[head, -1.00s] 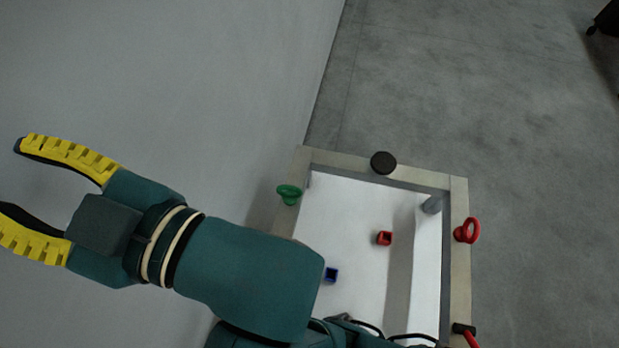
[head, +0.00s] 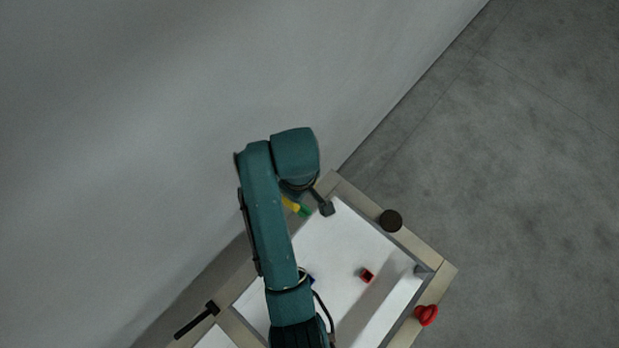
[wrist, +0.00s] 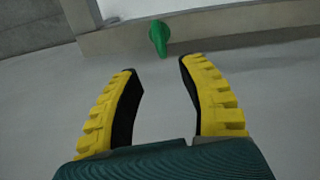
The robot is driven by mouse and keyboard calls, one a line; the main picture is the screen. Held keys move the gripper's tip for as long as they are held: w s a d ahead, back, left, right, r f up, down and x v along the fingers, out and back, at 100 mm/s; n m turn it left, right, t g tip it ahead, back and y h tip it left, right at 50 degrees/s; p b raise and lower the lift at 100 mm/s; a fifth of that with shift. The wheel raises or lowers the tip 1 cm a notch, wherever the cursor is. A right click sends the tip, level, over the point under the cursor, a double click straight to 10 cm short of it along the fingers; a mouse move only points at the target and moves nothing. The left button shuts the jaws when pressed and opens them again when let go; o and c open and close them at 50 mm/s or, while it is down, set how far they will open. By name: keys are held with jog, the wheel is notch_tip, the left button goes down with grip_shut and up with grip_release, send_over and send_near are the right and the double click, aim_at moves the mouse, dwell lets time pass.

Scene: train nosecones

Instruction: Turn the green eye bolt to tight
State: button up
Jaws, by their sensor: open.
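The green eye bolt (wrist: 159,38) shows in the wrist view at the top centre, on the side of the beige frame (wrist: 230,22). It appears nearly edge-on as a narrow upright shape. My gripper (wrist: 158,68) is open and empty. Its yellow and black fingers point at the bolt, which lies just beyond the fingertips, roughly centred between them and not touching. In the head view my arm hides most of the gripper; one yellow finger shows beside the partly hidden green bolt (head: 305,211).
The beige frame (head: 435,262) surrounds a white panel with a red block (head: 367,275) and a mostly hidden blue block (head: 311,279). A black knob (head: 391,220), a red eye bolt (head: 427,315) and a black handle (head: 197,320) sit around it. A grey wall (head: 120,130) stands close on the left.

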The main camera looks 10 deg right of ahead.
aim_at(303, 209)
notch_tip(303, 209, down, 14)
grip_shut()
dwell(0.3)
